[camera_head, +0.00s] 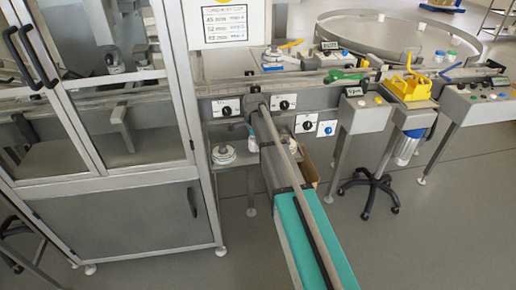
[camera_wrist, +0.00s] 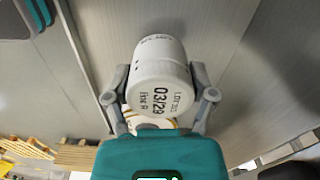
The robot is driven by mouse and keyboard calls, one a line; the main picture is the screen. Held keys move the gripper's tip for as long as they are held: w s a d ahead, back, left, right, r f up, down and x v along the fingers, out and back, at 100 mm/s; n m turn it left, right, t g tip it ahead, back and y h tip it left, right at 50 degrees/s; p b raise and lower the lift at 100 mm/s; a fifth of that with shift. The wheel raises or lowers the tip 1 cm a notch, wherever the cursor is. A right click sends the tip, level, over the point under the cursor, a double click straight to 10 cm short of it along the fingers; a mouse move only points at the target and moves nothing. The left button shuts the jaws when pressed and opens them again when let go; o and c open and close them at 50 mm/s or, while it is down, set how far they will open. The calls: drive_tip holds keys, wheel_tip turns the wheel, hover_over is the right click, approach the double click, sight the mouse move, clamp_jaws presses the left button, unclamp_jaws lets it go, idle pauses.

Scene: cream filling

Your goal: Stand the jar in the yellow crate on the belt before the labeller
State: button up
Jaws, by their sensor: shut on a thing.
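A white jar (camera_wrist: 158,75) with black print, including "03/29", is held between the two grey fingers of my gripper (camera_wrist: 160,92) in the wrist view. The fingers press on both sides of the jar. The printed end faces the camera, and the jar's far end is hidden. My gripper and this jar are not made out in the head view. The yellow crate (camera_head: 408,90) stands at the right in the head view, beside the conveyor line. Its inside is too small to read. The grey belt line (camera_head: 320,80) runs across the back. I cannot tell which unit is the labeller.
A glazed cabinet (camera_head: 110,130) fills the left. A teal-sided strip (camera_head: 318,240) with a grey rail runs toward the front. A round table (camera_head: 400,35) stands at the back right. A stool (camera_head: 370,188) stands on the open grey floor. Wooden pallets (camera_wrist: 75,155) show in the wrist view.

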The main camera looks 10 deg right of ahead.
drive_tip(key=shift+f+b, duration=0.35)
drive_tip(key=shift+f, duration=0.35)
drive_tip(key=shift+f, duration=0.1)
drive_tip(key=o, duration=1.1)
wheel_tip(320, 180, up, 12)
drive_tip(key=p, duration=1.2)
drive_tip(key=shift+s, duration=0.1)
